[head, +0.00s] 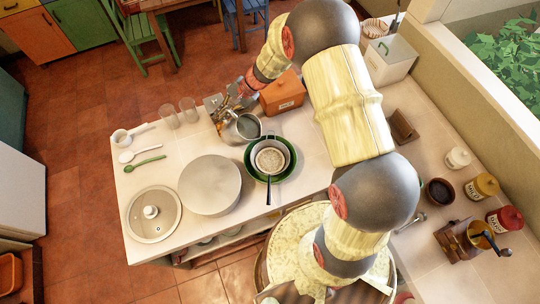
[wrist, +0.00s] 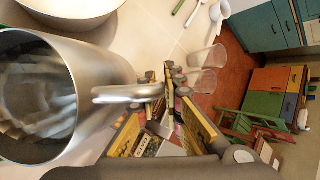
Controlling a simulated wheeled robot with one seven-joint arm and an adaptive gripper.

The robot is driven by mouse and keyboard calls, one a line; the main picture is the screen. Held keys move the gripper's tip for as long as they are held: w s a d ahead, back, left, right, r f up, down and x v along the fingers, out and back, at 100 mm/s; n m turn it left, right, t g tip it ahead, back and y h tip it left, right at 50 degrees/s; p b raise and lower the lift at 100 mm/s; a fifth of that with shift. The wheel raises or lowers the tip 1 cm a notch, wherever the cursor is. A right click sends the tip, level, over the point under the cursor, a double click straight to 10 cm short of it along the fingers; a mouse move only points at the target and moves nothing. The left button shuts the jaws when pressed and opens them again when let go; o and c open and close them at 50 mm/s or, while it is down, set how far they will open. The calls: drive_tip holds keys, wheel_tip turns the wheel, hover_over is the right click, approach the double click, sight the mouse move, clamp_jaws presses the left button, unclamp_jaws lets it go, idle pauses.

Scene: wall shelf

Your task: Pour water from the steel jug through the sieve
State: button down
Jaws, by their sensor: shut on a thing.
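The steel jug (head: 243,128) is at the left of the green bowl, its open mouth facing up toward the head camera. It fills the left of the wrist view (wrist: 98,75), where its inside looks grey and the water level is unclear. My gripper (head: 228,106) is shut on the jug's handle (wrist: 125,93), on the side away from the sieve. The sieve (head: 269,160) rests over the green bowl (head: 292,165), its dark handle pointing to the front. The jug is beside the sieve, not over it. I cannot tell whether its base touches the counter.
Spoons and a cup (head: 121,138) are at the far left.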

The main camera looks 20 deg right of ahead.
drive_tip(key=shift+s+d+r, duration=0.1)
drive_tip(key=shift+r, duration=0.25)
drive_tip(key=shift+b, duration=0.35)
drive_tip(key=shift+s+d+r, duration=0.15)
drive_tip(key=shift+r, duration=0.1)
drive_tip(key=shift+t+b, duration=0.3)
drive_tip(key=shift+b, duration=0.15)
drive_tip(key=shift+s+y, duration=0.15)
drive_tip(key=shift+y, duration=0.15)
drive_tip(key=shift+w+f+b, duration=0.1)
drive_tip(key=shift+w+b, duration=0.1)
drive_tip(key=shift+b, duration=0.3)
drive_tip(key=shift+s+d+t+b, duration=0.15)
drive_tip(key=shift+s+t+b, duration=0.15)
drive_tip(key=shift+b, duration=0.05)
drive_tip(key=shift+w, duration=0.2)
drive_tip(key=shift+s+b, duration=0.2)
drive_tip(key=shift+b, duration=0.1)
drive_tip(key=shift+w, duration=0.15)
drive_tip(key=shift+s+y+b, duration=0.25)
drive_tip(key=shift+y+b, duration=0.05)
drive_tip(key=shift+b, duration=0.05)
drive_tip(key=shift+w, duration=0.15)
drive_tip(key=shift+s+d+n, duration=0.1)
drive_tip(key=shift+s+n, duration=0.1)
drive_tip(key=shift+n, duration=0.1)
drive_tip(key=shift+w, duration=0.1)
